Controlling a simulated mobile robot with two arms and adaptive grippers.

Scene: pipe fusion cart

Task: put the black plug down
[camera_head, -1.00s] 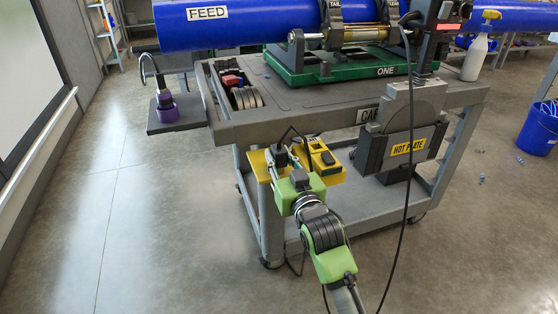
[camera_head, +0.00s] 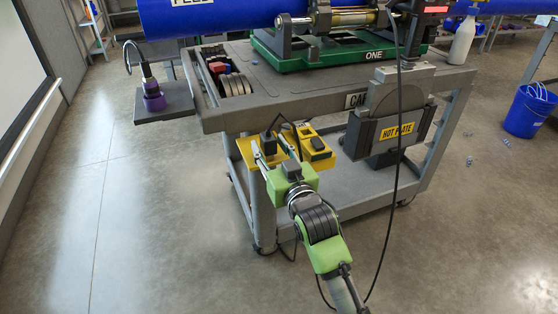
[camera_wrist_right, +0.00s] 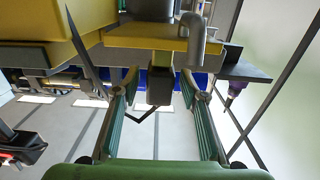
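The black plug (camera_head: 270,143) stands in the left part of the yellow holder (camera_head: 245,150) on the cart's front side. My right gripper (camera_head: 273,158) is open just in front of it, its fingers spread on either side. In the right wrist view, which looks upside down, the plug (camera_wrist_right: 160,86) shows between the two fingers, with a visible gap on each side. The yellow holder (camera_wrist_right: 140,38) fills the top there. A dark cable runs from the plug. The plug's seated end is hidden. My left gripper is not in view.
A black device (camera_head: 318,146) sits in the holder's right part. The hot plate (camera_head: 398,133) hangs to the right, with a long black cable crossing in front. A side shelf (camera_head: 165,113) bears a purple tool (camera_head: 153,101). Floor left of the cart is clear.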

